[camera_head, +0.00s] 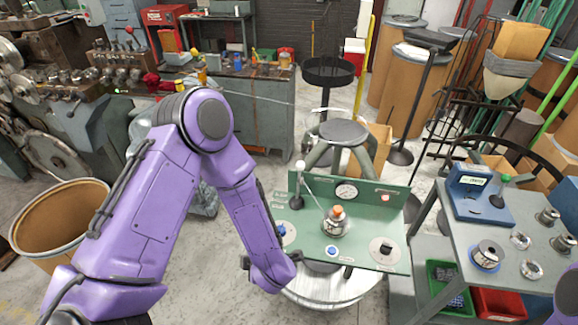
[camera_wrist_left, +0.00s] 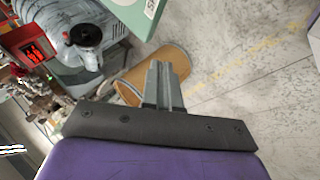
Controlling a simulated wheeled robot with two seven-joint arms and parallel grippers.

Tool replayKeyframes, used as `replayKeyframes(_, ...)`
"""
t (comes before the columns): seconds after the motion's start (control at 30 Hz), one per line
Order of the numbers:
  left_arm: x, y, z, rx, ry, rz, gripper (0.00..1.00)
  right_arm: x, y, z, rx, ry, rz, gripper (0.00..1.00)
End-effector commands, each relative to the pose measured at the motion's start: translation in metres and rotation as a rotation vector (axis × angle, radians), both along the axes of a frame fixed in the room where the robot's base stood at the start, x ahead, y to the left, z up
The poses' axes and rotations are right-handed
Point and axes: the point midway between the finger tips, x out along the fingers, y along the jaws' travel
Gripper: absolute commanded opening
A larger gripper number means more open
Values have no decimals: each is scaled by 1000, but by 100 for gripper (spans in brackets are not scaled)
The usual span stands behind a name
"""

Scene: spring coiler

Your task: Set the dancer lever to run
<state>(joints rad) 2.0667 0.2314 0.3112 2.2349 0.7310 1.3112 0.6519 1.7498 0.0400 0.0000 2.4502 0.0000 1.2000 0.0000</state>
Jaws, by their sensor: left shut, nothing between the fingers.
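The green coiler panel (camera_head: 364,206) stands right of my left forearm in the head view. A thin lever with a pale ball knob (camera_head: 300,165) leans up and left over its left part; it looks like the dancer lever. A black knob (camera_head: 297,201) sits just below that ball. The panel's lettering is too small to read. My left gripper (camera_wrist_left: 163,85) is shut and empty in the wrist view, with no lever between its fingers. In the head view the purple forearm and wrist are beside the panel's left edge, and the fingers are mostly hidden. My right gripper is out of view.
The panel carries a gauge (camera_head: 346,192), an orange-topped part (camera_head: 337,220), a blue knob (camera_head: 332,251) and a round plate (camera_head: 384,251). A grey table (camera_head: 500,232) with spools stands at right. A stool (camera_head: 343,133) stands behind. A cardboard drum (camera_head: 57,215) stands at left.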

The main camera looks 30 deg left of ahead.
Motion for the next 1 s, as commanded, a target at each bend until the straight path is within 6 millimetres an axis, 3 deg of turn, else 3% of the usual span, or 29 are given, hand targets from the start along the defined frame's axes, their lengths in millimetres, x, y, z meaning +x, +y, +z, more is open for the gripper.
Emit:
replayKeyframes(0.07, -17, 5, -17, 48, 98, -166, 0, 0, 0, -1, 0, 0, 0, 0)
replayKeyframes(0.1, -24, 7, -41, 67, 139, -240, 0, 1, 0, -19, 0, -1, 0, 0)
replayKeyframes(0.27, -61, 12, -105, 140, 335, -584, 0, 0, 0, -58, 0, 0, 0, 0)
replayKeyframes(0.4, -104, 15, -161, 189, 531, -938, 0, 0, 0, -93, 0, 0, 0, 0)
replayKeyframes(0.5, -137, 16, -192, 205, 654, -1177, 0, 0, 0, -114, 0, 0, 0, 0)
replayKeyframes(0.63, -161, 15, -205, 210, 735, -1358, 0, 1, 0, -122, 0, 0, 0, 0)
replayKeyframes(1.0, -162, 15, -201, 211, 739, -1377, 0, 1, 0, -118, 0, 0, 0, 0)
